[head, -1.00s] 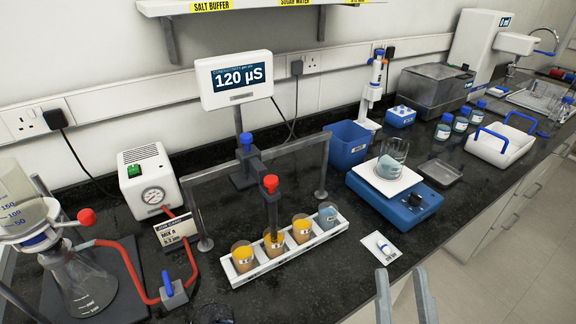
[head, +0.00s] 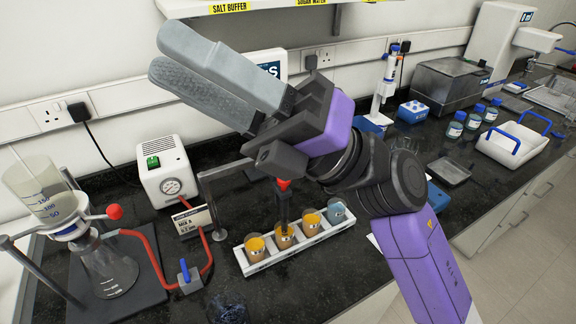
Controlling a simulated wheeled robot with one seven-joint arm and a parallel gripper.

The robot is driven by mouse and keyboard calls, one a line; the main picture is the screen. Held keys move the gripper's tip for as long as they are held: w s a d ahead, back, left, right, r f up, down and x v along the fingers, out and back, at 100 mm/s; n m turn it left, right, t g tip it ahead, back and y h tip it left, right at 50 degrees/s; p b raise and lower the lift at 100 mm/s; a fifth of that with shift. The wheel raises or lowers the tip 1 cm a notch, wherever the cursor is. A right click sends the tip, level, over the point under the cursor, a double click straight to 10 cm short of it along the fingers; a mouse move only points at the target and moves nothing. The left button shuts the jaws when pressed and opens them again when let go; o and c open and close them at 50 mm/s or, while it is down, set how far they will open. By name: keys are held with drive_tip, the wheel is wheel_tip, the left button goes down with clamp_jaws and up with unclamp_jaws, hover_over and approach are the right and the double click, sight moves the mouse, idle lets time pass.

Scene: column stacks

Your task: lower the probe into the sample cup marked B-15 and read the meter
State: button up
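The white rack (head: 312,244) holds a row of cups: three orange-filled and one blue-grey at the right end. The cup labels are too small to read. The dark probe (head: 283,208) with its red top (head: 284,184) stands at the second cup from the left (head: 285,235); its lower end appears at or inside that cup. The meter (head: 272,66) is mostly covered by my fingers, with only an "S" of its display showing. My gripper (head: 168,54) is raised above the rack, fingers pointing up-left toward the wall, apparently parted and empty. My arm hides the probe stand's upper part.
A metal frame post (head: 212,205) rises beside the rack. The front bench edge lies near.

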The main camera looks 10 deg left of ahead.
drive_tip(key=w+a+f+n+t+h+p, duration=0.1)
drive_tip(key=w+a+f+n+h, duration=0.4)
drive_tip(key=f+h, duration=0.4)
drive_tip(key=w+d+f+n+t+h+p, duration=0.15)
drive_tip(key=w+d+f+t+h, duration=0.35)
drive_tip(key=w+d+f+h, duration=0.75)
drive_tip(key=shift+y, duration=0.55)
drive_tip(key=p+x, duration=0.1)
drive_tip(key=x, duration=0.3)
drive_tip(key=shift+s+f+p, duration=0.2)
drive_tip(key=shift+p, duration=0.2)
clamp_jaws()
